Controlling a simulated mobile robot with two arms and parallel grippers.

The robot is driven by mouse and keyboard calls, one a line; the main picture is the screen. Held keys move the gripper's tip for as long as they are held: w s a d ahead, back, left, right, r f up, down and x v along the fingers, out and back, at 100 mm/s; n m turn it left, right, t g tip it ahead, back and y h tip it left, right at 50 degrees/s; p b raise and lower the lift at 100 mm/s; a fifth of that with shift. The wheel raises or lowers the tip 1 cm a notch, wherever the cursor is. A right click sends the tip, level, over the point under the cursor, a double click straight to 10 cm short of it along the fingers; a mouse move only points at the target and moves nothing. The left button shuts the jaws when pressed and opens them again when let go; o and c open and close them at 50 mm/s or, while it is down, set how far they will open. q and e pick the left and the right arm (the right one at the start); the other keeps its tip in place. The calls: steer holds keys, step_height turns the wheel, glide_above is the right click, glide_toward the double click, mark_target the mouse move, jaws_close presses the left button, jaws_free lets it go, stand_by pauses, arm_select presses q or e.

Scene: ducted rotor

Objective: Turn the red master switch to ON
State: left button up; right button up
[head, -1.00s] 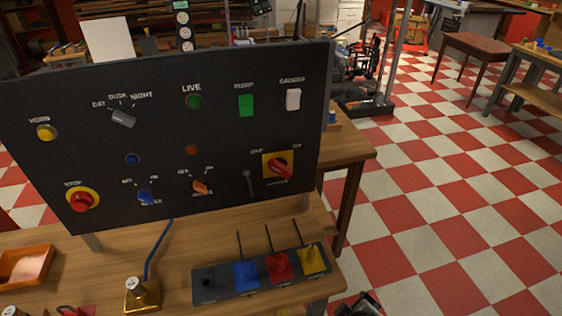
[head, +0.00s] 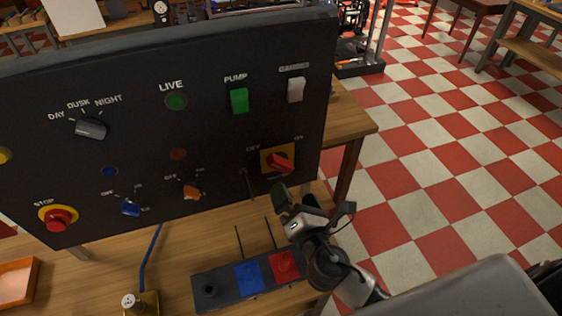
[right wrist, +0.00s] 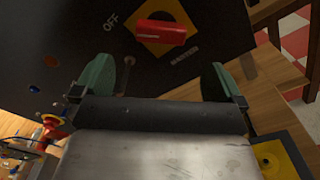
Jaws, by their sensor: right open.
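The red master switch (head: 280,162) is a red handle on a yellow square plate at the lower right of the black panel (head: 215,45), between an OFF label on its left and an ON label on its right. Its handle is tilted in the head view. My right gripper (head: 296,196) is open, just below and in front of the switch. In the right wrist view the red handle (right wrist: 160,32) lies beyond and between the two green fingertips (right wrist: 157,80), apart from them. My left gripper is not in view.
A small toggle lever (head: 248,184) stands left of the switch. A red stop button (head: 58,218) is at the panel's lower left.

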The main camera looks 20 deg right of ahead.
mark_target(282, 169)
steer(key=w, duration=0.2)
steer(key=w+p, duration=0.1)
steer(key=shift+w+r, duration=0.25)
steer(key=shift+w, duration=0.05)
steer(key=shift+w+a+f, duration=0.1)
steer(key=shift+w+f, duration=0.05)
steer(key=shift+w, duration=0.9)
steer(key=w+p, duration=0.1)
steer(key=w, duration=0.2)
steer(key=shift+f, duration=0.15)
steer(key=shift+w, duration=0.15)
steer(key=shift+c, duration=0.8)
steer(key=c, duration=0.7)
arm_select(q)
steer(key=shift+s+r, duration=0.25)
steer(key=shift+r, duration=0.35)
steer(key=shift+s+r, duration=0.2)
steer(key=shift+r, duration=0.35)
